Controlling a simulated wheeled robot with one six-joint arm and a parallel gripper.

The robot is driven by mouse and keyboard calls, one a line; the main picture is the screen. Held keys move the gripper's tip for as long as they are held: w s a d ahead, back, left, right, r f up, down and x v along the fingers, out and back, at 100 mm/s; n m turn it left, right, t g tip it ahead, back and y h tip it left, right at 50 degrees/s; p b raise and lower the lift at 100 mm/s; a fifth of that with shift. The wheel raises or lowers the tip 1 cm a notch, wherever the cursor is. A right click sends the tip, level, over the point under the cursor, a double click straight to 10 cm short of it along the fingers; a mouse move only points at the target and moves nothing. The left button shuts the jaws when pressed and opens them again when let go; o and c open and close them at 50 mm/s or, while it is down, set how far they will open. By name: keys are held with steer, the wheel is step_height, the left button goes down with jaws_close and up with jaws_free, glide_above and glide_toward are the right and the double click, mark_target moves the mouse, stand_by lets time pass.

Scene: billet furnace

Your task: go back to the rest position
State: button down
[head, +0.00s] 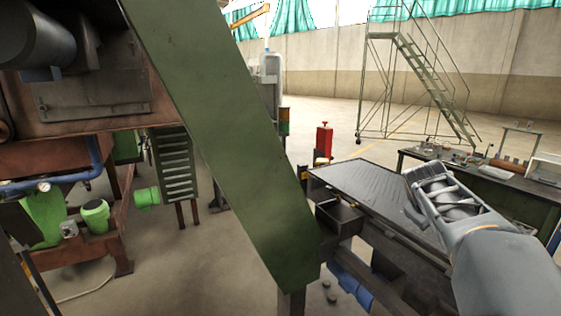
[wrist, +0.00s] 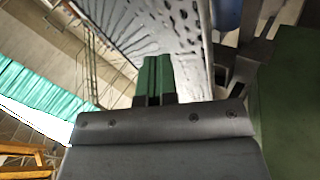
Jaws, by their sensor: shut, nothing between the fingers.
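My gripper (wrist: 154,80) shows in the wrist view as two green fingers side by side beyond a dark grey bracket. The fingers are shut with nothing between them. In the head view my grey arm reaches in from the lower right, over the right side of a dark flat-topped table (head: 365,186). The fingers themselves cannot be made out in the head view. No part of my arm is seen touching the table.
A slanted green beam (head: 215,130) crosses the head view near the table. A workbench (head: 490,190) with small items stands at right. A stair platform (head: 420,75) stands behind. Furnace machinery (head: 80,90) fills the left. Open floor lies between table and back wall.

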steer(key=s+a+f+m+y, duration=0.2)
steer(key=s+a+f, duration=0.4)
steer(key=s+a, duration=0.3)
steer(key=s+a+f+m+g+y, duration=0.1)
steer(key=s+a+f+m+y, duration=0.1)
steer(key=s+a+f+y, duration=0.2)
steer(key=s+a+f, duration=0.3)
steer(key=s+a, duration=0.2)
steer(key=a, duration=0.1)
steer(key=shift+s+a, duration=0.15)
steer(key=shift+a, duration=0.05)
